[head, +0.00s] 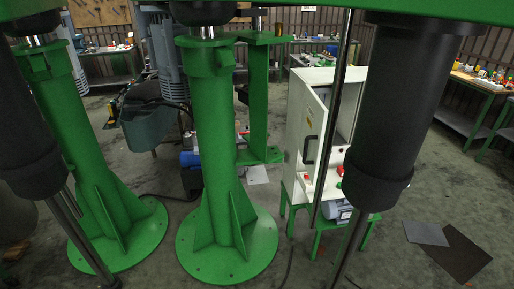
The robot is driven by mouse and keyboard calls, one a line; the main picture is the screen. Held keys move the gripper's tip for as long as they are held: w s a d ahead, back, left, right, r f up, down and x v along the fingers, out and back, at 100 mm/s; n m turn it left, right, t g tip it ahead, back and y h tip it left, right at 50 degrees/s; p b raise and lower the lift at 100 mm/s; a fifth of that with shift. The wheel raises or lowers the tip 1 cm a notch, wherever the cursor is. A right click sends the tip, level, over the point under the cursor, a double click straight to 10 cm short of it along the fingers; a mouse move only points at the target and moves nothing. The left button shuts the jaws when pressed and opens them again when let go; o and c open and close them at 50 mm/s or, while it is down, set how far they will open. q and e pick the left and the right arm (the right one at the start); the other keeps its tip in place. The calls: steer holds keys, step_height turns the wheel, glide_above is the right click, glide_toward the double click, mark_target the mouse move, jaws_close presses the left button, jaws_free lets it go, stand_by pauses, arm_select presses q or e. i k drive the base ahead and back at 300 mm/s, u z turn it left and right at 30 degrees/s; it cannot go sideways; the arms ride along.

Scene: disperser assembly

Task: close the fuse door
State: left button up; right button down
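A white cabinet (296,120) stands on a green stand right of the middle in the head view. Its door (315,125) carries a black handle (309,150) and stands open. Part of the cabinet's inside (346,112) shows to the right of the door. A dark shiny rod crosses in front of the cabinet and hides part of the opening. I cannot make out any fuses inside. Neither of my grippers can be seen in this view.
Green columns (209,140) with wide round bases stand left of the cabinet. A large black cylinder (400,110) hangs at the right, close in front. A small motor (338,210) sits low by the cabinet. Flat dark sheets (457,254) lie on the floor at the right.

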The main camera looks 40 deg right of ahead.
mark_target(315, 114)
steer(key=u, duration=0.05)
steer(key=i, duration=1.1)
steer(key=z, duration=0.25)
